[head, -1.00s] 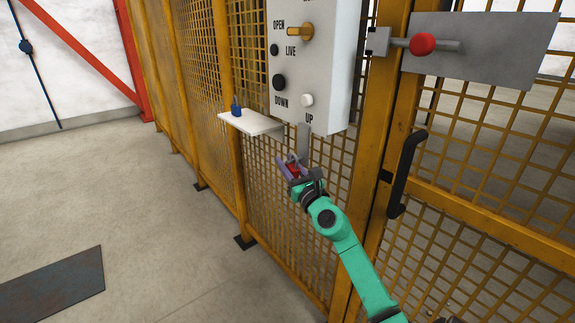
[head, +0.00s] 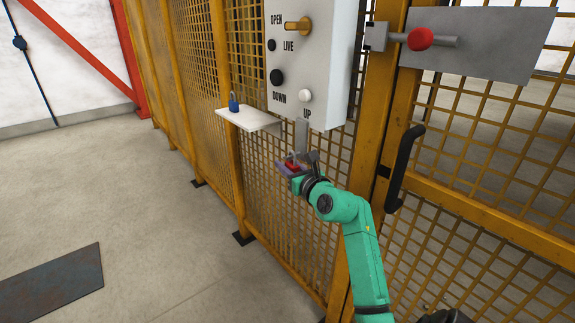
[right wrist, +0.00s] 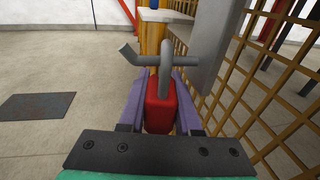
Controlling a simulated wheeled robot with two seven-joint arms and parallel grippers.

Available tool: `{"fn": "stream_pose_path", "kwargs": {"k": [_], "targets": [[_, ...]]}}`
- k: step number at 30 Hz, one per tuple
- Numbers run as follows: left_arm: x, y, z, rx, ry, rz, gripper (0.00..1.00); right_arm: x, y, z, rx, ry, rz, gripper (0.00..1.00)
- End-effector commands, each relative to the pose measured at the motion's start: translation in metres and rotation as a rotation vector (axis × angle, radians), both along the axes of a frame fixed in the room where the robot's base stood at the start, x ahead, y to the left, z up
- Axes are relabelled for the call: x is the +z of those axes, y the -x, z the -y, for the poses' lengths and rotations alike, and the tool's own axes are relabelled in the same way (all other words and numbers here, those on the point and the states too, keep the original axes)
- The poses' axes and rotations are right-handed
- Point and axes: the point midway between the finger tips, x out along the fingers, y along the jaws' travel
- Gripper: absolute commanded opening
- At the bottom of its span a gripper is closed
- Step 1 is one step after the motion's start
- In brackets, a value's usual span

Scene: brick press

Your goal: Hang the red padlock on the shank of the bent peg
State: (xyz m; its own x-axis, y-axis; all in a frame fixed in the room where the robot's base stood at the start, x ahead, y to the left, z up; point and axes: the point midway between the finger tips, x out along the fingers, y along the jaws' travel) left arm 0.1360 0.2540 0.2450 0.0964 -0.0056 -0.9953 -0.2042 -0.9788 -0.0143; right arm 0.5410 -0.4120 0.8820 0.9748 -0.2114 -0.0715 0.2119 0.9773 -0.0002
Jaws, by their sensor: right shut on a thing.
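The red padlock (right wrist: 160,105) is between the purple fingers of my right gripper (right wrist: 158,98), which is shut on its body. It also shows in the head view (head: 292,166). Its grey shackle (right wrist: 166,42) points up and away from my wrist. The grey bent peg (right wrist: 140,60) sticks out leftward from a grey plate (right wrist: 205,50), with its free end bent upward. In the wrist view the shackle overlaps the peg's shank; I cannot tell whether it is around it or only in front. My right gripper (head: 294,165) is just below the plate under the control box. My left gripper is not in view.
The grey control box (head: 310,60) with knobs and buttons is above. A white shelf (head: 250,121) with a blue padlock (head: 234,104) is to the left. Yellow mesh fence (head: 262,185) stands close behind; a black door handle (head: 404,168) is at right. Floor at left is open.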

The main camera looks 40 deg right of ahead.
Motion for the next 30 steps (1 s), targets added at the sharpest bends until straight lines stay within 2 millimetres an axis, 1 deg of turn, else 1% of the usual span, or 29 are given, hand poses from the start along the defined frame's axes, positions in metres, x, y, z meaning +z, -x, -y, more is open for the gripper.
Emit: {"fn": "stream_pose_path", "kwargs": {"k": [7,8,9,10,19,22,26,30], "targets": [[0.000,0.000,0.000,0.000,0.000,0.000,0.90,0.000,0.000,0.000,0.000,0.000,0.002,0.00],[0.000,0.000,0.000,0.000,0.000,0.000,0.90,0.000,0.000,0.000,0.000,0.000,0.002,0.40],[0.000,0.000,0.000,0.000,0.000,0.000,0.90,0.000,0.000,0.000,0.000,0.000,0.002,0.55],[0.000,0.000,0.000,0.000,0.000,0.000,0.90,0.000,0.000,0.000,0.000,0.000,0.002,0.66],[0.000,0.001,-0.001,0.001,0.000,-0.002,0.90,0.000,0.000,0.000,0.001,0.001,0.000,0.67],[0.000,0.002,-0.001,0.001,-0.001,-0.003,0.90,-0.001,0.005,-0.001,0.001,0.000,0.000,0.67],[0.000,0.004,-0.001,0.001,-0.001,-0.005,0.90,0.001,0.025,-0.005,0.000,0.002,0.000,0.67],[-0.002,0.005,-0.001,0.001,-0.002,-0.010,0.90,0.002,0.057,-0.012,-0.001,0.003,-0.003,0.67]]}}
